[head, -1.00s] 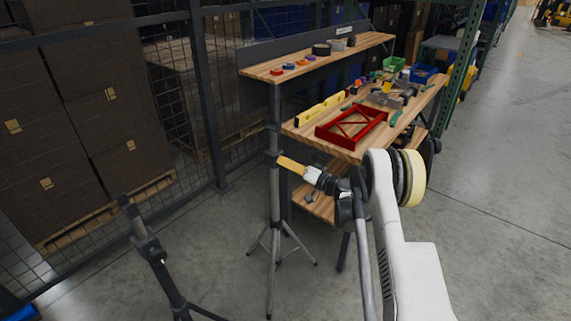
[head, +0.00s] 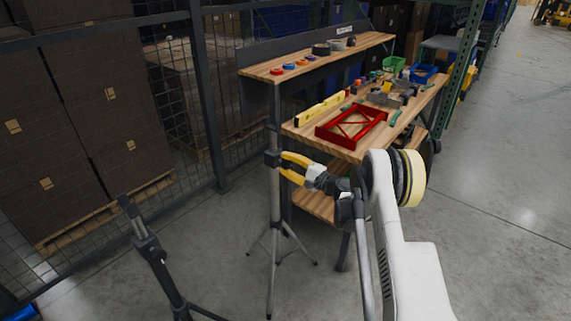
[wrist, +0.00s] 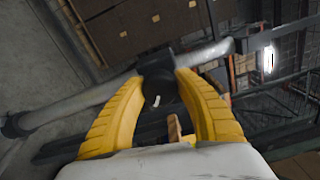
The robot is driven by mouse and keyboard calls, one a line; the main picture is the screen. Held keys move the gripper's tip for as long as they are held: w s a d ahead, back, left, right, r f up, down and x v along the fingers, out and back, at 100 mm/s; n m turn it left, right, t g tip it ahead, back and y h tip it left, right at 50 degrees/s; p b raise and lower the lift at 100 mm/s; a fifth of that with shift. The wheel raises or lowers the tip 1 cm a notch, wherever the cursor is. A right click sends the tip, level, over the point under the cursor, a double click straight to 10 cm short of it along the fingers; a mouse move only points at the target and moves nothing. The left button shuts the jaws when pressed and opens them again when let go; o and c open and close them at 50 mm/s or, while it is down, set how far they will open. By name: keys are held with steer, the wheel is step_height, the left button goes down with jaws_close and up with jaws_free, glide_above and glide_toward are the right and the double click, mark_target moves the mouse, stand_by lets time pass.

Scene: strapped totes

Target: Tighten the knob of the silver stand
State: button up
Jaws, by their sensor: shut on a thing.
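The silver stand (head: 275,205) is an upright tripod pole left of the workbench, with a black collar (head: 271,158) partway up. In the wrist view the silver pole (wrist: 80,105) runs diagonally behind the fingers. My gripper (head: 283,167) reaches the collar from the right. In the wrist view my gripper's (wrist: 160,84) two yellow fingers curve in and close on the dark knob (wrist: 161,92) at the collar. The knob is dark against a dark collar, so its outline is hard to make out. In the head view the fingers hide it.
A black stand (head: 155,255) is at the lower left, apart from the silver one. The wooden workbench (head: 300,131) behind my gripper carries a red frame (head: 350,128), a yellow level (head: 321,108) and tools. A mesh fence (head: 208,100) stands behind. Floor at the right is clear.

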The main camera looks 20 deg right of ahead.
steer(key=m, duration=0.4)
steer(key=shift+m, duration=0.4)
steer(key=m, duration=0.4)
steer(key=shift+m, duration=0.3)
steer(key=o, duration=1.2)
steer(key=v, duration=1.2)
